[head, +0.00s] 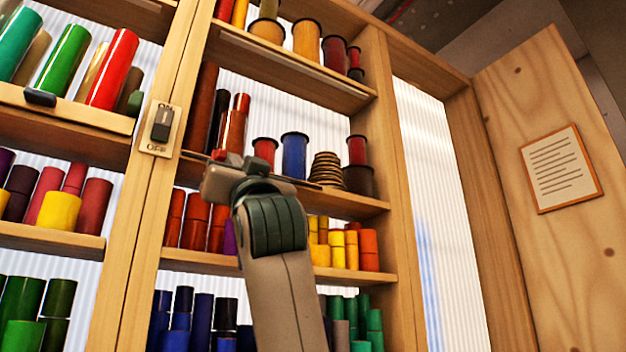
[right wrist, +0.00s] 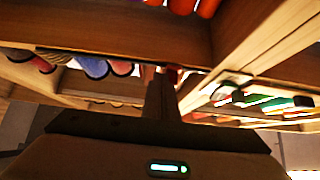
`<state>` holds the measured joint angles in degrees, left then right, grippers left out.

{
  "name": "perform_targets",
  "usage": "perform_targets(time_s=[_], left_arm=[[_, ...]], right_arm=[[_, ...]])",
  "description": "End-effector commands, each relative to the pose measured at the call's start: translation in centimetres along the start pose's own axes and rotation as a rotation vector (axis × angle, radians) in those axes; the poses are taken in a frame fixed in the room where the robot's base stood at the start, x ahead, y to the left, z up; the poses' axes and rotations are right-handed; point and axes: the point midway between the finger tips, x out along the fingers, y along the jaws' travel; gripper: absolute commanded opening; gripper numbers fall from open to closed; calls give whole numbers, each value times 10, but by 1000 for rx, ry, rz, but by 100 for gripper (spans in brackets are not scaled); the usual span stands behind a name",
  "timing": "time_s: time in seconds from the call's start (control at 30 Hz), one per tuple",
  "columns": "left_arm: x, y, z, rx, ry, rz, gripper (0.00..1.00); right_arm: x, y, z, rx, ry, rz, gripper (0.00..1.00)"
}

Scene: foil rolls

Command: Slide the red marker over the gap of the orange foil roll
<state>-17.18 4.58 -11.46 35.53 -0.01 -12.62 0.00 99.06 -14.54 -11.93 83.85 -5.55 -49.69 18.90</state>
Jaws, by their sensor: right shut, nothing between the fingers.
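The red marker (head: 219,154) is a small red block at the front edge of the middle right shelf, just beyond my right gripper (head: 217,166). Red also shows at the fingertips in the right wrist view (right wrist: 172,74). I cannot tell whether the fingers touch the marker. The right gripper is shut and empty, its fingers (right wrist: 161,93) together. A glossy orange-red roll (head: 232,131) stands behind the marker among brown and dark rolls; I cannot tell surely that it is the orange foil roll. The gap is not clear to see. My left gripper is not in view.
A switch plate (head: 160,130) is on the post left of the gripper. Spools, including a blue one (head: 294,155), stand right of the marker. A dark marker (head: 40,97) sits on the left shelf edge. Shelves above and below hold several rolls.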

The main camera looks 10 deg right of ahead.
Motion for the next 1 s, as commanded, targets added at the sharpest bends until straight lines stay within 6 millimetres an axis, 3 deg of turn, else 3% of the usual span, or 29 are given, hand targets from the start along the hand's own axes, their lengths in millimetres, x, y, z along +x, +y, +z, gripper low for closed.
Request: perform_targets(time_s=[0.8,1.0], left_arm=[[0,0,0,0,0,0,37],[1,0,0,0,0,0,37]], right_arm=[[0,-23,0,1,-1,-2,0],[0,-20,0,1,-1,-1,0]])
